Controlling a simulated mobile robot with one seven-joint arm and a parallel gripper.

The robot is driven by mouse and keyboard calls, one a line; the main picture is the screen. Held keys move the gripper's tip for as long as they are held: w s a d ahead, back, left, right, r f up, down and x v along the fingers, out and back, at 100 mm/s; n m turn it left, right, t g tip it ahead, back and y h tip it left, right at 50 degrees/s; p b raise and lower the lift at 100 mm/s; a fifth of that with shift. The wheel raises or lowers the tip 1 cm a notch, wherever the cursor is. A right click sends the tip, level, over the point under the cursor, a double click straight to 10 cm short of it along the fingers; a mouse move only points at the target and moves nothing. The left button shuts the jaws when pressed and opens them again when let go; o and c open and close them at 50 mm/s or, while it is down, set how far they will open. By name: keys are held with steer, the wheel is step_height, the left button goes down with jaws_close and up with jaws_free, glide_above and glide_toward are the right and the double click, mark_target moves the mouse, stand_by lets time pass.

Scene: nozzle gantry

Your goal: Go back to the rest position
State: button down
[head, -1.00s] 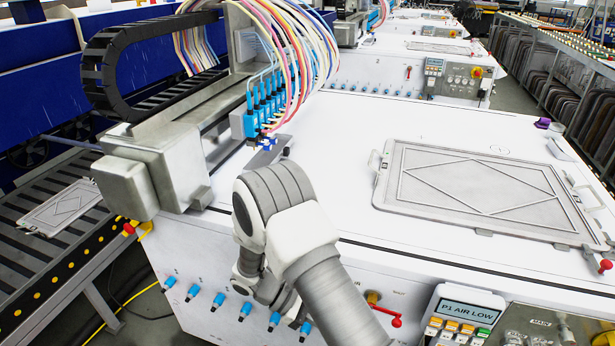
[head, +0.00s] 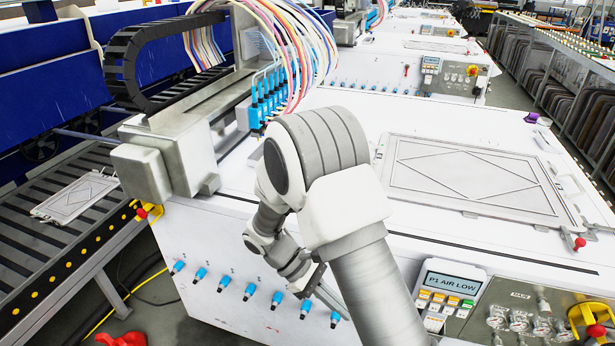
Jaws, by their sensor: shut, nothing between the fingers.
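My arm rises from the lower right in the head view, bends at a large white and grey joint and folds down in front of the white machine. My gripper (head: 327,291) hangs at the end of the folded wrist, before the machine's front face. It is small, dark and partly covered by my own arm. It is shut with nothing held. I cannot tell its exact distance from the front face.
The white machine (head: 330,232) fills the middle. Blue nozzles (head: 262,98) with coloured hoses hang from the gantry (head: 165,155). A framed plate (head: 475,178) lies on its top; another (head: 75,197) lies on the roller conveyor (head: 30,235). A panel (head: 447,286) reads "P1 AIR LOW".

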steer(key=s+d+r+m+t+y+p, duration=0.2)
steer(key=s+r+m+t+y, duration=0.1)
steer(key=r, duration=0.8)
steer(key=s+d+r+m+t+y+p, duration=0.2)
steer(key=s+r+m, duration=0.3)
steer(key=r, duration=0.6)
steer(key=s+d+r+m+t+y+p, duration=0.3)
steer(key=s+r+t+y, duration=0.1)
steer(key=r, duration=0.7)
steer(key=shift+r+m+t, duration=0.2)
steer(key=shift+m+t, duration=0.1)
steer(key=shift+m, duration=0.1)
steer(key=shift+d, duration=0.2)
